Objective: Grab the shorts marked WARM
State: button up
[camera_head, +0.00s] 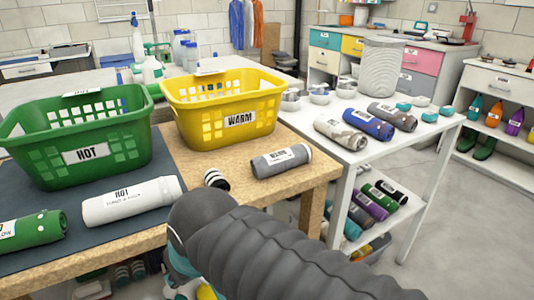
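A grey rolled garment (282,161) with a white label lies on the wooden table in front of the yellow basket (224,108), which is marked WARM. The roll's label is too small to read surely, and I cannot tell whether it is shorts. A white roll (132,201) marked HOT and a green roll (33,230) lie to the left, near the green basket (79,136) marked HOT. My dark ribbed arm crosses the lower middle, in front of the table edge. My gripper's fingers do not show.
A small black-and-white striped item (216,180) lies left of the grey roll. The white table (340,160) at right holds several labelled rolls, including a blue one (368,124), and a white woven basket (381,68). More rolls lie on its lower shelf. Grey floor (435,220) is open at right.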

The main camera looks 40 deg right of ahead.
aim_at(265, 166)
jog(key=z, duration=0.05)
jog(key=k, duration=0.5)
jog(key=z, duration=0.95)
jog(key=i, duration=0.5)
jog(key=u, duration=2.45)
jog(key=k, duration=1.2)
jog(key=z, duration=0.8)
